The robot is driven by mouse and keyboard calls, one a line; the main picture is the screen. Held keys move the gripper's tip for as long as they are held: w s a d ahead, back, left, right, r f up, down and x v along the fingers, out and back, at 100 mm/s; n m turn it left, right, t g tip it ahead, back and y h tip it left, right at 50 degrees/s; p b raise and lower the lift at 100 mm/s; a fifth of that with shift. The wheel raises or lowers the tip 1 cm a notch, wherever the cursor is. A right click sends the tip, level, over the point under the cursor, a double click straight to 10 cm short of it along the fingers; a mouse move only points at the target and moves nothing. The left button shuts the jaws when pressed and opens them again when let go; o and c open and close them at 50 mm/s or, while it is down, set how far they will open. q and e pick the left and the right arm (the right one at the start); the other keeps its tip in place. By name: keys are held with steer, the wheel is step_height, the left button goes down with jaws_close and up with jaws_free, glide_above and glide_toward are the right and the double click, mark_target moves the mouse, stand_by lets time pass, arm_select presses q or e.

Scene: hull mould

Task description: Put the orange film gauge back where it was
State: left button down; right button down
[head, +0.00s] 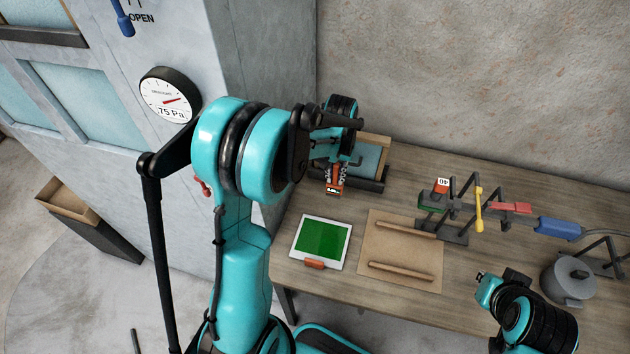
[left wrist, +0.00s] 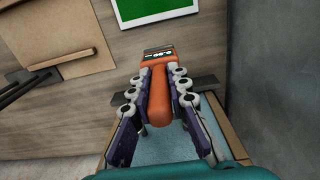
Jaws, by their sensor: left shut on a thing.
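The orange film gauge (left wrist: 157,92) is between the fingers of my left gripper (left wrist: 160,75) in the left wrist view, its small dark display facing up. The fingers are shut on its sides. In the head view the gauge (head: 334,187) shows at the front of a dark-edged tray with a pale blue lining (head: 368,158), and my left arm partly hides both. In the left wrist view the gauge is over the tray's edge; I cannot tell whether it touches. My right gripper (head: 482,280) is at the lower right, and its fingers are not clear.
A white tablet with a green screen (head: 321,240) and a brown board with two wooden bars (head: 400,245) lie in front of the tray. A dark stand with coloured tools (head: 455,210) and a grey pot (head: 568,279) are to the right. A wall with a gauge dial (head: 170,95) rises at left.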

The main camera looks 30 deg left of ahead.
arm_select(q)
steer(key=shift+w+a+f+b, duration=0.25)
steer(key=shift+w+a+f, duration=0.05)
steer(key=shift+a+f, duration=1.3)
steer(key=shift+w+a+f+b, duration=0.25)
steer(key=shift+w+a+f, duration=0.05)
steer(key=shift+a+f, duration=1.35)
steer(key=shift+w+a+f+b, duration=0.25)
steer(key=shift+w+a+f, duration=0.05)
steer(key=shift+a+f, duration=1.3)
steer(key=shift+d, duration=0.15)
steer(key=shift+s+f, duration=0.1)
steer(key=shift+f, duration=0.05)
steer(key=c, duration=1.9)
jaws_free()
steer(key=shift+f, duration=0.1)
steer(key=o, duration=0.4)
steer(key=shift+o, duration=0.2)
